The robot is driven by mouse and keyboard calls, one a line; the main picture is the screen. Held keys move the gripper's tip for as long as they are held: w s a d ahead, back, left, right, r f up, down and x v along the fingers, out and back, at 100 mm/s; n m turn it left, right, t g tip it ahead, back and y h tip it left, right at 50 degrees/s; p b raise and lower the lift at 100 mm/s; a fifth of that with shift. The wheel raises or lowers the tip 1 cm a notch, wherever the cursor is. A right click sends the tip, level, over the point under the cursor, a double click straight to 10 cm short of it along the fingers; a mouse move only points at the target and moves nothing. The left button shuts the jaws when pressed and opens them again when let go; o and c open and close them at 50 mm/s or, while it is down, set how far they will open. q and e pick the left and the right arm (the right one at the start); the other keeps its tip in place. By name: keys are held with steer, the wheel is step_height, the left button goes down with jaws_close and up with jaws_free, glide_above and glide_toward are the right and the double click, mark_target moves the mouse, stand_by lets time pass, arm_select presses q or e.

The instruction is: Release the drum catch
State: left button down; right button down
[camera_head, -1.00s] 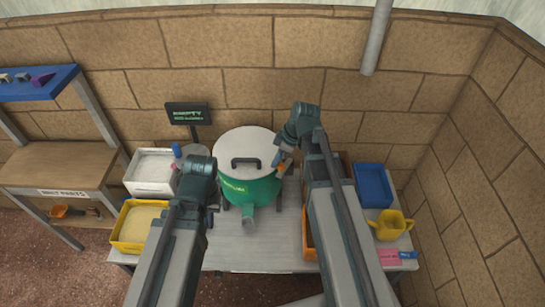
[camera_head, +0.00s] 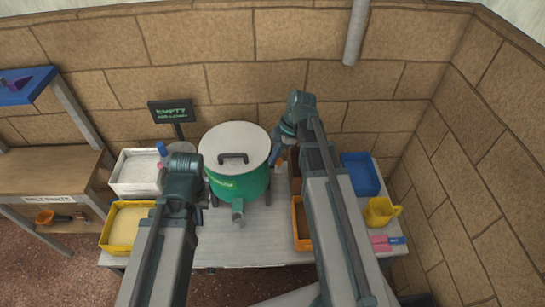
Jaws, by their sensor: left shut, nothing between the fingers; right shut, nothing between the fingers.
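The green drum (camera_head: 236,185) stands on the grey table (camera_head: 262,247) with its pale lid (camera_head: 234,140) on and a dark handle on top. A grey spout (camera_head: 237,210) sticks out at its front. I cannot make out the catch clearly; the drum's right side is partly behind my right arm. My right gripper (camera_head: 277,152) is shut and empty, close to the drum's right edge; I cannot tell whether it touches. My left gripper (camera_head: 184,165) is shut, left of the drum, its fingers mostly hidden by its own wrist.
A white tray (camera_head: 125,190) and a yellow tray (camera_head: 108,238) stand left. Orange bins (camera_head: 297,238), a blue bin (camera_head: 373,190) and a yellow jug (camera_head: 380,214) stand right. A sign (camera_head: 170,110) reads EMPTY behind the drum. The table's front middle is clear.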

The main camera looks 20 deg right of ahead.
stand_by(0.5)
steer(key=a+r+p, duration=0.1)
steer(key=a, duration=0.3)
steer(key=p+v, duration=0.9)
steer(key=v, duration=0.1)
steer(key=shift+w, duration=0.15)
steer(key=shift+f, duration=0.15)
steer(key=s+a+f+m+h+b, duration=0.5)
steer(key=s+a+f+m+b, duration=0.8)
steer(key=a+f+b, duration=0.1)
steer(key=shift+s+a+f+g, duration=0.2)
steer(key=shift+s+f+g, duration=0.1)
steer(key=shift+f, duration=0.45)
